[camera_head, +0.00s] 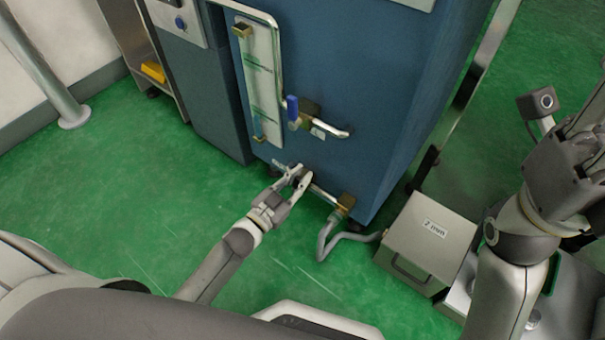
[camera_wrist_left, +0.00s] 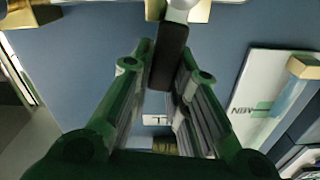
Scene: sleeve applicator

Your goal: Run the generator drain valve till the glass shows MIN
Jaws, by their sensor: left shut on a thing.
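The generator is a blue cabinet (camera_head: 340,70). A sight glass (camera_head: 262,80) in a pale frame stands on its front; in the left wrist view its plate (camera_wrist_left: 250,108) reads MIN, upside down, beside a light-blue tube. I cannot tell the water level. Low on the front is the drain pipe (camera_head: 325,194) with a brass fitting (camera_head: 346,202). My left gripper (camera_head: 302,176) is shut on a dark valve handle (camera_wrist_left: 171,55) at this pipe, which shows between the fingers. My right gripper (camera_head: 580,150) is at the right edge, its fingertips partly cut off.
A blue-levered valve (camera_head: 293,107) with a bent spout sits above my left gripper. A grey hose (camera_head: 333,242) runs from the drain fitting towards a metal box (camera_head: 425,240) labelled 2 mm. Green floor (camera_head: 130,200) is clear on the left.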

